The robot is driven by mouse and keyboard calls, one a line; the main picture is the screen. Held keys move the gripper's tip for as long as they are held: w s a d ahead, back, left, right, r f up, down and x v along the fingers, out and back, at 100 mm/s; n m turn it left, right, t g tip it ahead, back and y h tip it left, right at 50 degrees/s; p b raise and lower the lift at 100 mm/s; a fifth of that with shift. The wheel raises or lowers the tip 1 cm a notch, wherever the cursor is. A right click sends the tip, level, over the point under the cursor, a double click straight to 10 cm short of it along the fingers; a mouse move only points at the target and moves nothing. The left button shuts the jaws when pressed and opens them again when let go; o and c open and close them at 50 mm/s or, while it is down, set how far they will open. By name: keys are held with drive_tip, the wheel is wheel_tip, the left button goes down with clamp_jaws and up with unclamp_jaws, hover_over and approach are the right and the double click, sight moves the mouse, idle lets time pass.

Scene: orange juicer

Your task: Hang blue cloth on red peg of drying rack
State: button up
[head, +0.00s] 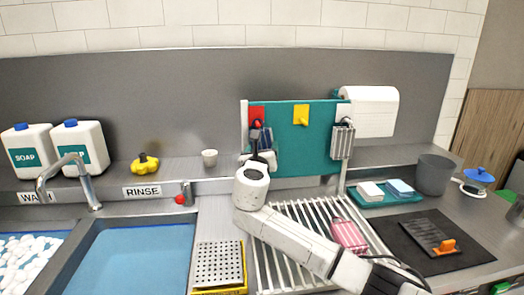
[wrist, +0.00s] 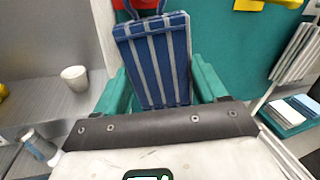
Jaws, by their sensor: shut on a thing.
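The blue cloth (wrist: 158,62) has pale stripes and a loop at its top. It is upright between the teal fingers of my gripper (wrist: 165,90), which is shut on it. In the head view the cloth (head: 262,137) is partly hidden by my gripper (head: 262,158). The red peg (head: 256,113) is at the upper left of the teal panel of the drying rack (head: 318,150). In the wrist view the cloth's loop overlaps the red peg (wrist: 124,14); I cannot tell whether the loop is around it.
A yellow peg (head: 301,114) is right of the red one. A grey striped cloth (head: 342,142) hangs at the rack's right end. A white cup (head: 209,157) stands on the ledge to the left. A pink striped item (head: 348,236) lies on the slatted drainer below.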

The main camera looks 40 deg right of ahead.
drive_tip(key=o, duration=1.2)
drive_tip(key=shift+c, duration=0.2)
drive_tip(key=v, duration=1.1)
drive_tip(key=shift+b, duration=0.3)
